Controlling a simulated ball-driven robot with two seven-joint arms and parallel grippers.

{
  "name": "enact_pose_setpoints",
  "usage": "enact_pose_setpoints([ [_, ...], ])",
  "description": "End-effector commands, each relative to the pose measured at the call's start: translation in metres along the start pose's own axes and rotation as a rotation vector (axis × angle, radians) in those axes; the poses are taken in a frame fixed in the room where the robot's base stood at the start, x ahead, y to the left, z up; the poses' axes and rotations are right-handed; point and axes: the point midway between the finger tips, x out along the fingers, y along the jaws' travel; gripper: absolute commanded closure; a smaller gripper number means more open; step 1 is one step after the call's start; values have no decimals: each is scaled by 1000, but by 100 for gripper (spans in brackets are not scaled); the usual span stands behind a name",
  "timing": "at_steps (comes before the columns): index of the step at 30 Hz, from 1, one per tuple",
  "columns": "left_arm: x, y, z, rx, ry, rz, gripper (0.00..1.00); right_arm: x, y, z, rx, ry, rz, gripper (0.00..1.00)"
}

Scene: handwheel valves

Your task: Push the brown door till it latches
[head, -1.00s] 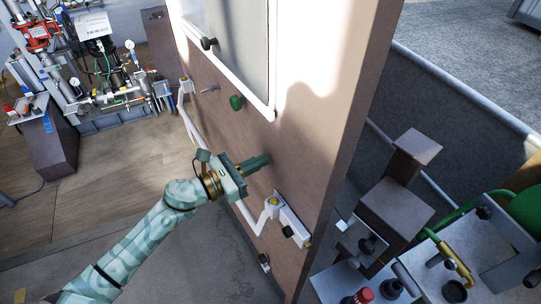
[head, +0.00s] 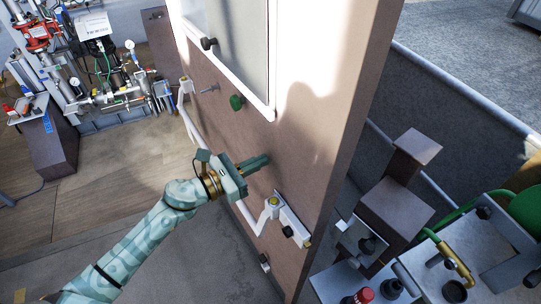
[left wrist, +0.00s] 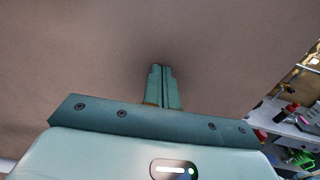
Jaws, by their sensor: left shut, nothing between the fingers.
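The brown door (head: 300,170) stands open in the middle of the head view, with a white-framed window and a white push bar (head: 245,213) across its face. In the left wrist view the door's brown face (left wrist: 100,60) fills most of the picture. My left gripper (head: 265,160) is shut and empty, its fingers pointing at the door face above the push bar's right end. In the wrist view the shut fingertips (left wrist: 161,68) are at or very near the face; I cannot tell if they touch. My right gripper is not in view.
A rig with pipes and gauges (head: 110,85) stands at the back left. Right of the door are a dark step-like block (head: 395,205) and a bench with valves and a green handwheel (head: 525,208). The floor (head: 120,175) left of the door is clear.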

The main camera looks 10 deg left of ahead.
Motion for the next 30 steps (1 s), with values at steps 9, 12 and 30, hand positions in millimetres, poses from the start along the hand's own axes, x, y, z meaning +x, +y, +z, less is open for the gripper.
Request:
enact_pose_setpoints([
  [9, 10, 0, 0, 0, 0, 0, 100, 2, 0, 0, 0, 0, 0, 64],
  [12, 14, 0, 0, 0, -1, 0, 100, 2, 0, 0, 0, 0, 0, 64],
  [30, 35, 0, 0, 0, -2, 0, 100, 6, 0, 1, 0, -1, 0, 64],
])
